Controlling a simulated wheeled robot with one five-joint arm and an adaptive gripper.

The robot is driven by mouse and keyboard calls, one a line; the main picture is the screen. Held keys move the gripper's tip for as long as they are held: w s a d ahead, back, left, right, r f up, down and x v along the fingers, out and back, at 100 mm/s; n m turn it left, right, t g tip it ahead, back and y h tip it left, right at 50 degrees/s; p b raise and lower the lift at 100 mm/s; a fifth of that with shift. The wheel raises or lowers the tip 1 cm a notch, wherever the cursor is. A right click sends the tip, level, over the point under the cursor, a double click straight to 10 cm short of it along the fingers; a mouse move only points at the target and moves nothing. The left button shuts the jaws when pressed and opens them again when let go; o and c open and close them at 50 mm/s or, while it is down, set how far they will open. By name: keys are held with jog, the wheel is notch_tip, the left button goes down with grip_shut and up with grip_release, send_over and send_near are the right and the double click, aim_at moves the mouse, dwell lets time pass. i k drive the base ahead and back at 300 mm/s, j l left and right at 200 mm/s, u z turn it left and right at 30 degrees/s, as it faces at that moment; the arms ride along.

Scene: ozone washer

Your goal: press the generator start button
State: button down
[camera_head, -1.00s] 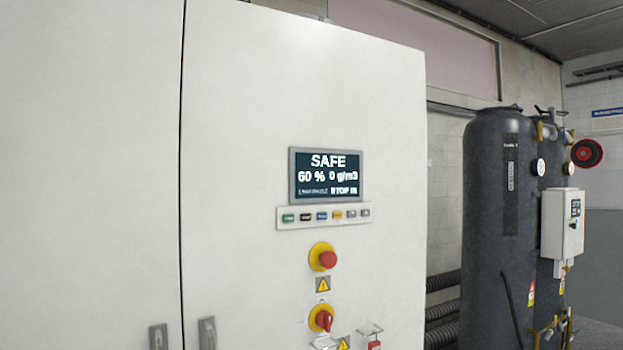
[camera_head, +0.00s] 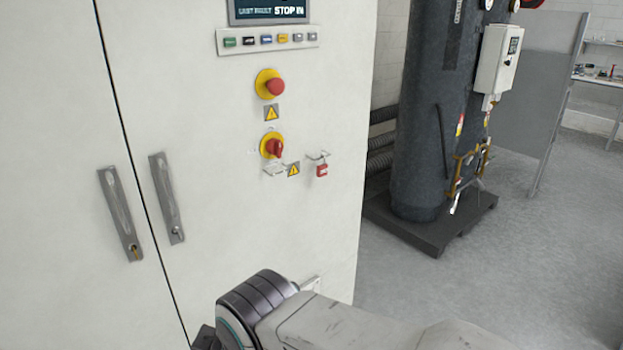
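A row of small buttons on a grey strip (camera_head: 302,46) sits on the white cabinet (camera_head: 200,90), just under a dark display (camera_head: 270,11) that is cut off by the top edge. The leftmost button is green (camera_head: 230,42); the others are black, blue, yellow and grey. Their labels are too small to read, so I cannot tell which is the generator start button. My arm shows at the bottom of the view, below the panel and apart from the buttons. My gripper cannot be made out.
Below the strip are a red emergency stop (camera_head: 275,87), a red rotary switch (camera_head: 273,147) and a red padlock (camera_head: 322,170). Two door handles (camera_head: 120,213) project at left. A dark tank (camera_head: 430,120) stands on a base at right. Open grey floor lies at right.

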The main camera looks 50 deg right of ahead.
aim_at(228, 42)
jog(key=z, duration=1.15)
